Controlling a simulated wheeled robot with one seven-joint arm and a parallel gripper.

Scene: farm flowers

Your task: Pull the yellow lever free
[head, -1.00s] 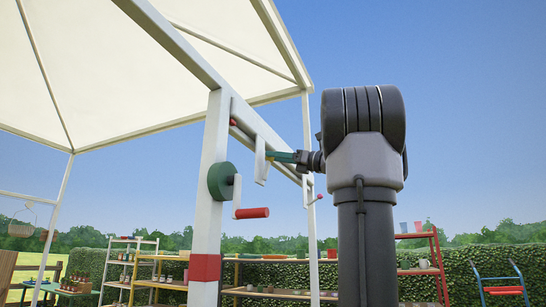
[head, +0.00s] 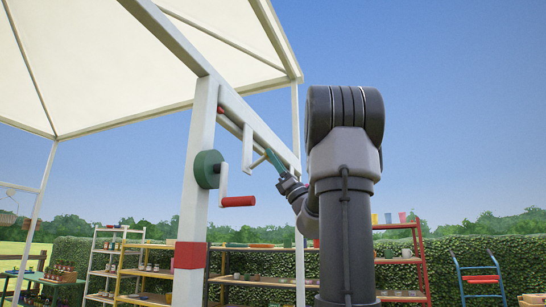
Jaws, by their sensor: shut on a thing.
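My gripper (head: 270,154) has teal fingers and reaches up and left from my wrist to the white beam (head: 262,130) under the canopy. Its fingertips meet a thin pale bar (head: 258,160) that slants beside a white hanging plate (head: 247,148) on the beam. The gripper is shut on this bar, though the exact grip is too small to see. No lever that looks yellow shows in the head view. A green wheel (head: 207,169) with a white crank and a red handle (head: 238,201) sits on the white post (head: 197,215), left of and below my gripper.
A red tip (head: 221,110) shows at the beam's left end. A red band (head: 190,255) wraps the post. Shelves with pots (head: 145,265) and a hedge (head: 445,262) stand behind. Open sky lies right of my arm.

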